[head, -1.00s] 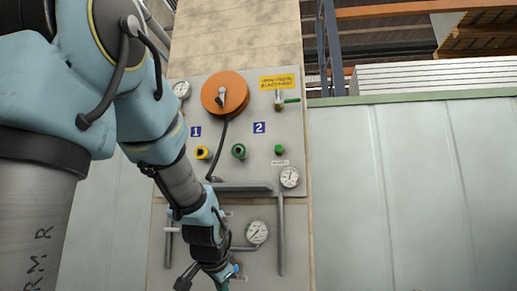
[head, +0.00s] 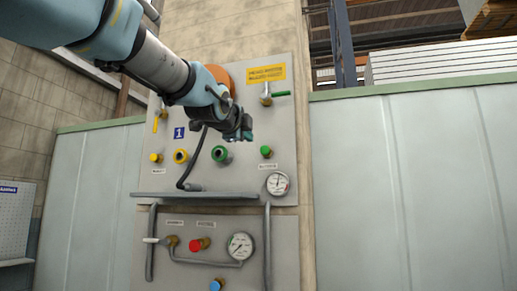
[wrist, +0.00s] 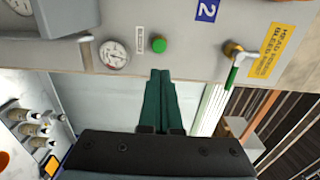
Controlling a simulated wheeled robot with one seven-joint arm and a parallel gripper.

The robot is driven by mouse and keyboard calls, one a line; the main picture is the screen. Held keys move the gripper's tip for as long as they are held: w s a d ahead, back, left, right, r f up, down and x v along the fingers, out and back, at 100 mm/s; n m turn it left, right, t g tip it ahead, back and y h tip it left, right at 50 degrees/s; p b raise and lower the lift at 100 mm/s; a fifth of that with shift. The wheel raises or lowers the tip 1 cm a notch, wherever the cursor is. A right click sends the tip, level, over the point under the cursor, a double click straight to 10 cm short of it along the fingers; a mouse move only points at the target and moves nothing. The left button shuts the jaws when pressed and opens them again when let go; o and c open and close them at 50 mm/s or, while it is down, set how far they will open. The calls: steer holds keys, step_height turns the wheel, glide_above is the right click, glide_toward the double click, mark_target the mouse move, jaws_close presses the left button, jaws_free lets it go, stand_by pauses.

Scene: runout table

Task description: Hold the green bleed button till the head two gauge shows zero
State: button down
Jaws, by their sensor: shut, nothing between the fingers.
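The green bleed button (head: 266,152) stands out from the grey panel at its right side, and it also shows in the wrist view (wrist: 159,45). The small round gauge (head: 278,183) sits just below it; its dial also shows in the wrist view (wrist: 114,55), but its reading is too small to tell. My gripper (head: 245,138) is up and left of the button in the head view, its green fingers together and empty. In the wrist view the fingertips (wrist: 160,72) point toward the button with a gap between. The blue "2" label (wrist: 207,10) is hidden behind my gripper in the head view.
A grey rail (head: 220,196) juts out below. A red knob (head: 198,244) and larger gauge (head: 240,246) are lower down.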

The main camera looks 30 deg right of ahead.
steer(key=shift+w, duration=0.1)
steer(key=b, duration=0.2)
glide_toward(264, 150)
steer(key=x, duration=0.5)
steer(key=shift+w+d, duration=0.1)
steer(key=shift+d, duration=0.1)
steer(key=shift+w+d, duration=0.45)
steer(key=shift+w, duration=0.1)
